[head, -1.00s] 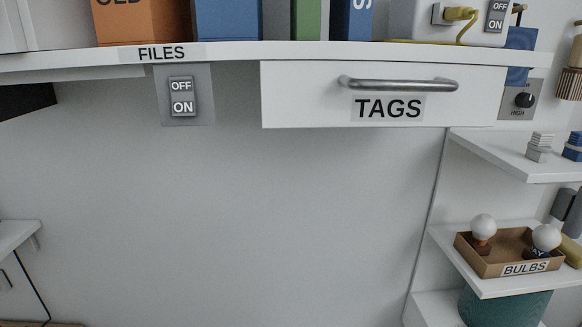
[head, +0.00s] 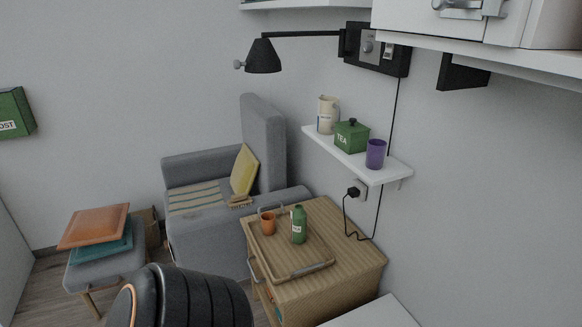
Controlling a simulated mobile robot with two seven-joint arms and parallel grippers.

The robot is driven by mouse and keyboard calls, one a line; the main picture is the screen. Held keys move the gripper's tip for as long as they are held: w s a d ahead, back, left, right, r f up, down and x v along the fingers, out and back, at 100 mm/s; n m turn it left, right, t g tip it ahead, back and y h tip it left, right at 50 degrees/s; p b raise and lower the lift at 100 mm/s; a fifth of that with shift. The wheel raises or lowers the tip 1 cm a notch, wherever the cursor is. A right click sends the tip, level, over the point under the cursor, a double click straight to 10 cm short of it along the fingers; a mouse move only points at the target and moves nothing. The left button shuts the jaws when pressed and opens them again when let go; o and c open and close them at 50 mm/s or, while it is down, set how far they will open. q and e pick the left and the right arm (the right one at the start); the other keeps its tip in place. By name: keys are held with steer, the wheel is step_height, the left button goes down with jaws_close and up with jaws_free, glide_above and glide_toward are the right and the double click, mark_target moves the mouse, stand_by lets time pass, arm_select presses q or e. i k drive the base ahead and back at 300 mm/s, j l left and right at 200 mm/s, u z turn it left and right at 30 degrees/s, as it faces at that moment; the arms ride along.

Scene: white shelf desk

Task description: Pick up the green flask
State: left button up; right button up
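The green flask (head: 299,225) stands upright on a wooden tray (head: 318,268) in the head view, with a pale label on its front. The tray lies on top of a small wooden cabinet. An orange cup (head: 267,223) stands just left of the flask on the same tray. A black, ribbed part of my own arm shows at the bottom left of the view. Neither of my grippers is in view.
A wall shelf (head: 365,172) above the cabinet holds a cream jug (head: 327,115), a green tea box (head: 351,137) and a purple cup (head: 375,154). A grey armchair (head: 212,250) stands behind left. A black cord (head: 346,220) hangs beside the cabinet. A black lamp (head: 264,57) juts from the wall.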

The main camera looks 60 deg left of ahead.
mark_target(298, 217)
steer(key=k+j+u, duration=0.1)
steer(key=u, duration=1.85)
